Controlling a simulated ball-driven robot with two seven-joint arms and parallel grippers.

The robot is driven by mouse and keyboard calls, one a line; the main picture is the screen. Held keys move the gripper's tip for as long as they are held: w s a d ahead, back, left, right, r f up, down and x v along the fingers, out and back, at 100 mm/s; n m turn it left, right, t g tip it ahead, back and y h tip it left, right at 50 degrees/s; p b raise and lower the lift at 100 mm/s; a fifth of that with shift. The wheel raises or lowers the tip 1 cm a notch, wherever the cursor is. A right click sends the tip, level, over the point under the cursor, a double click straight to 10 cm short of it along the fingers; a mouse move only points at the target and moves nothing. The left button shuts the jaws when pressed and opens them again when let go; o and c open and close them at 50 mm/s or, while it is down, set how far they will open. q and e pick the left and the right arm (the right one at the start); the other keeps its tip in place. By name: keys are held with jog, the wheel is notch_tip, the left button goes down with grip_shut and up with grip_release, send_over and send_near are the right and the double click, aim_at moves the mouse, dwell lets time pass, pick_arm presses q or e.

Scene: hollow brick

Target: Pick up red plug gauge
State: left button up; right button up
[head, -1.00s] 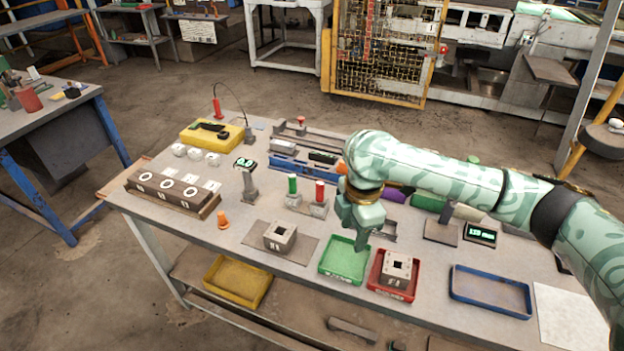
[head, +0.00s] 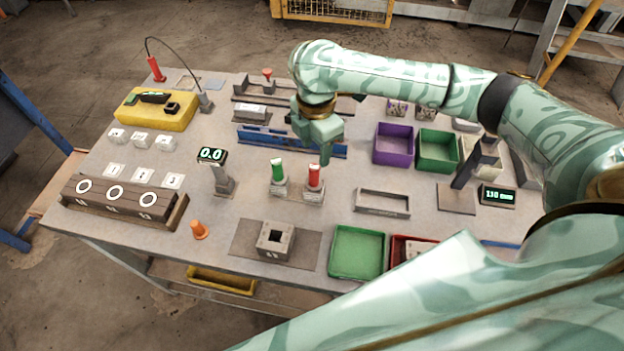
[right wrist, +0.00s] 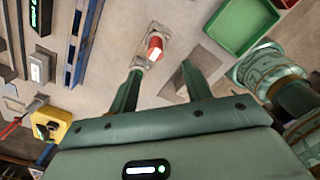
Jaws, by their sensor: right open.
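The red plug gauge (head: 314,177) stands upright in a small grey holder at the middle of the table, just right of the green plug gauge (head: 278,171). My right gripper (head: 325,155) is above and slightly behind the red gauge in the head view, open and empty. In the right wrist view, the red gauge (right wrist: 155,46) shows beyond the two spread fingers (right wrist: 160,82), roughly between their tips and apart from them. The green gauge is not clearly seen there. My left gripper is out of view.
A blue rail fixture (head: 262,138) lies behind the gauges. A hollow grey block (head: 275,240) and a green tray (head: 357,252) are in front. A display stand (head: 222,180) is left; purple (head: 393,145) and green (head: 437,150) bins are right.

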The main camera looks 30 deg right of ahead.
jog(key=b, duration=0.1)
send_over(314, 176)
jog(key=w, duration=0.1)
jog(key=f, duration=0.5)
jog(key=shift+d, duration=0.2)
jog(key=shift+w+f+b, duration=0.1)
jog(key=shift+f+b, duration=0.35)
jog(key=shift+f, duration=0.5)
notch_tip(314, 176, down, 5)
jog(key=b, duration=0.2)
jog(key=shift+f+b, duration=0.1)
jog(key=shift+b, duration=0.3)
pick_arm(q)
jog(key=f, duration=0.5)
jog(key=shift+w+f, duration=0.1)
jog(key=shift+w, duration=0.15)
pick_arm(e)
jog(key=shift+d, duration=0.1)
jog(key=shift+c, duration=0.3)
grip_shut()
